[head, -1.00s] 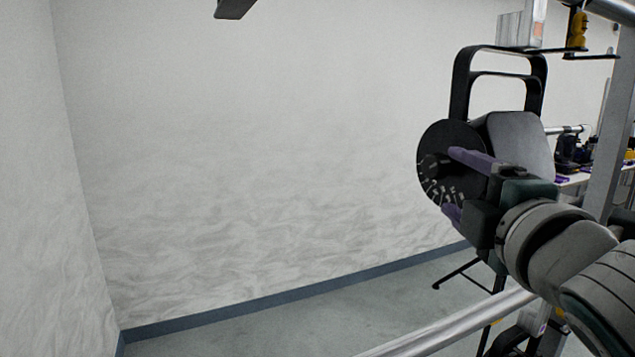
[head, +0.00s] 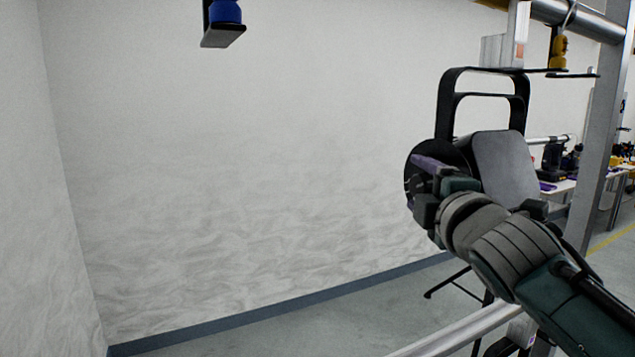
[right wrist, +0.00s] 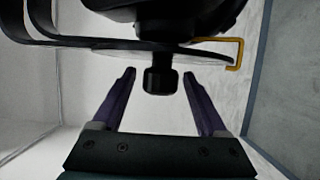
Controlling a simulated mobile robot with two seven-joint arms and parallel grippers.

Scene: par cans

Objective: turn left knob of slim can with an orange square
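A can with a black round face (head: 411,173), a grey body (head: 504,170) and a black yoke (head: 486,75) hangs on the right in the head view. My right gripper (head: 420,181) is at this face and hides much of it. In the right wrist view my right gripper (right wrist: 160,76) is open, with purple fingers on either side of a black knob (right wrist: 160,82). A visible gap lies between the knob and each finger. A faint orange patch (head: 519,51) shows on a silvery block above the yoke. My left gripper is out of view.
A metal rail (head: 455,330) crosses low in front, and a grey post (head: 597,140) stands at right. A blue object (head: 225,12) hangs at the top. In the right wrist view an orange bent bracket (right wrist: 237,56) is right of the knob. Open floor lies by the wall.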

